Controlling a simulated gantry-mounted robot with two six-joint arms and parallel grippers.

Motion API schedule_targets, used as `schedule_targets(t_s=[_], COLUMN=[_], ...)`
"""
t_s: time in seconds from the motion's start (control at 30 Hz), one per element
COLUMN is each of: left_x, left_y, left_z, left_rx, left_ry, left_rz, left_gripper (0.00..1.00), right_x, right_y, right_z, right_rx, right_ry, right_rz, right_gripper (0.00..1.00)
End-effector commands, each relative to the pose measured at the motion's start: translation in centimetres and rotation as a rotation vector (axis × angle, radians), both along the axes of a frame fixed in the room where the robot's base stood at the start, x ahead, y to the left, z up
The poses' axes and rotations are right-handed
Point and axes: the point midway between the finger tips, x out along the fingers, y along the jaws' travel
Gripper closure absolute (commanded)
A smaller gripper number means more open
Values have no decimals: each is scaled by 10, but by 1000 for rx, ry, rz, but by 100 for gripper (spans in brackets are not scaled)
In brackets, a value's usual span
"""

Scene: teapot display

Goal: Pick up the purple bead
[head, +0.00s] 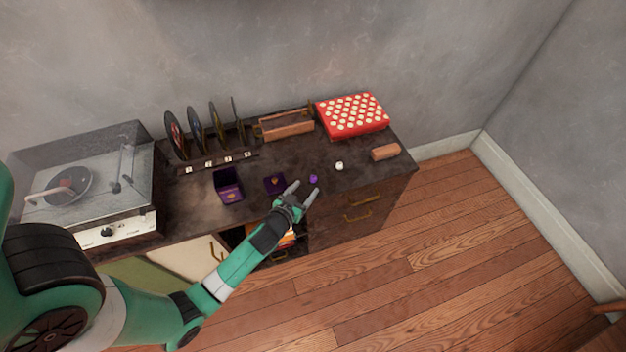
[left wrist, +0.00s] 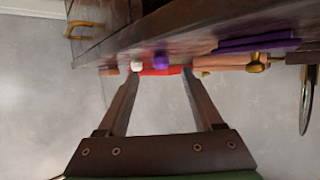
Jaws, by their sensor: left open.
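The small purple bead (head: 313,179) lies on the dark cabinet top near its front edge. It also shows in the left wrist view (left wrist: 161,61), between and beyond my fingertips. My left gripper (head: 305,189) is open and empty at the front edge of the cabinet top, just short of the bead; it also shows in the left wrist view (left wrist: 158,76). I cannot tell whether a finger touches the bead. A white bead (head: 339,165) lies to the right of the purple one. My right gripper is not in view.
A purple box (head: 228,186) and its purple lid (head: 275,183) lie left of the gripper. A red box with white dots (head: 352,115), a wooden tray (head: 286,125), a small wooden block (head: 385,152), a record rack (head: 215,160) and a turntable (head: 100,190) occupy the cabinet top.

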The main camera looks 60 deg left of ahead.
Motion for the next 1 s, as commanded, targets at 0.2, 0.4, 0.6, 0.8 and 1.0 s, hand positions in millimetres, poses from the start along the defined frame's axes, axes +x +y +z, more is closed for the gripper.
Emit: schedule_targets(t_s=[0.2, 0.4, 0.6, 0.8, 1.0], left_x=[25, 30, 30, 30, 30], left_y=[23, 27, 27, 27, 27], left_z=[-19, -20, -20, -20, -20], left_rx=[1, -1, 0, 0, 0], left_ry=[-2, 1, 0, 0, 0], left_rz=[0, -1, -1, -1, -1], left_gripper=[32, 32, 50, 86, 100], right_x=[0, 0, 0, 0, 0], right_y=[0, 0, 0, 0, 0], right_z=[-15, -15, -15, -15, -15], right_rx=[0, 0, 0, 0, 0], right_ry=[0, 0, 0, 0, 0], right_rz=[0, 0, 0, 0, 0], right_gripper=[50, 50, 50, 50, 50])
